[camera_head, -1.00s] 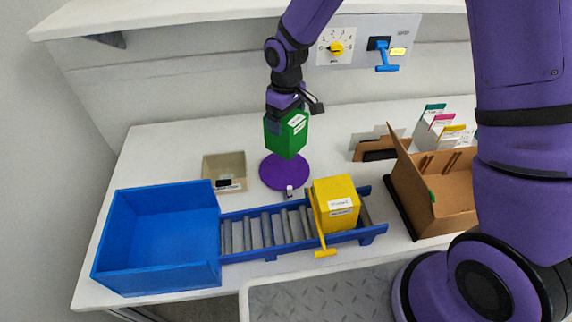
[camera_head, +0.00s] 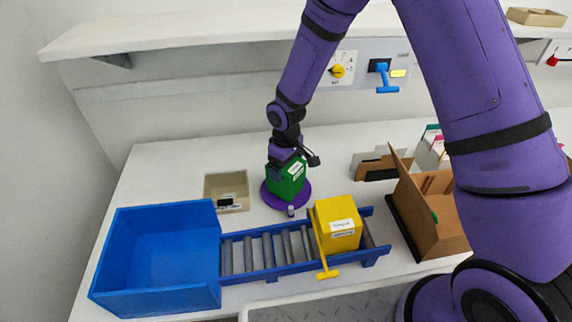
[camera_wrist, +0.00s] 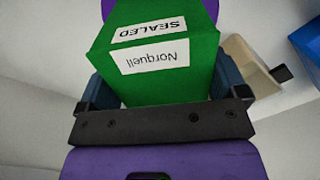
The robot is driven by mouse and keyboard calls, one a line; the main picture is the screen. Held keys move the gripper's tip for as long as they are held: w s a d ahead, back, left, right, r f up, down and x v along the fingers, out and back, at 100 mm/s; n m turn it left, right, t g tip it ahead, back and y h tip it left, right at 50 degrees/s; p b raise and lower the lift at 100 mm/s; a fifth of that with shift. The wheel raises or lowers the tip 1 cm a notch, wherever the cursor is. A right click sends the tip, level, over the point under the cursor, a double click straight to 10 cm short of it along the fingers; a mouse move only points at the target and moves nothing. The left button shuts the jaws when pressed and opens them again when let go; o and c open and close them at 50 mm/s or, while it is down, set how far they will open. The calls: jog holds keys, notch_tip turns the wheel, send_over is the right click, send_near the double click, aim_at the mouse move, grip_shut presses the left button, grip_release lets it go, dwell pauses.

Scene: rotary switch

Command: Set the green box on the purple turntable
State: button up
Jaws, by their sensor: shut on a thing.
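The green box (camera_head: 284,185) is at the purple turntable (camera_head: 270,199) in the head view, low over or on its disc; I cannot tell whether its bottom touches. The turntable's rim shows around the box. My gripper (camera_head: 285,166) is above the box and shut on it. In the wrist view the green box (camera_wrist: 158,60) sits between the two fingers of my gripper (camera_wrist: 158,95), with labels reading "SEALED" and "Norquell". Part of the purple turntable (camera_wrist: 207,8) shows behind it.
A blue bin (camera_head: 160,255) and a roller conveyor (camera_head: 265,250) carrying a yellow box (camera_head: 338,225) stand in front. A small beige tray (camera_head: 227,190) is left of the turntable. A cardboard box (camera_head: 430,215) stands right. A panel with a yellow rotary knob (camera_head: 338,71) is behind.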

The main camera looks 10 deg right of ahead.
jog(key=shift+f, duration=0.1)
jog(key=o, duration=0.8)
jog(key=shift+c, duration=0.2)
notch_tip(320, 180, up, 12)
jog(key=shift+r, duration=0.2)
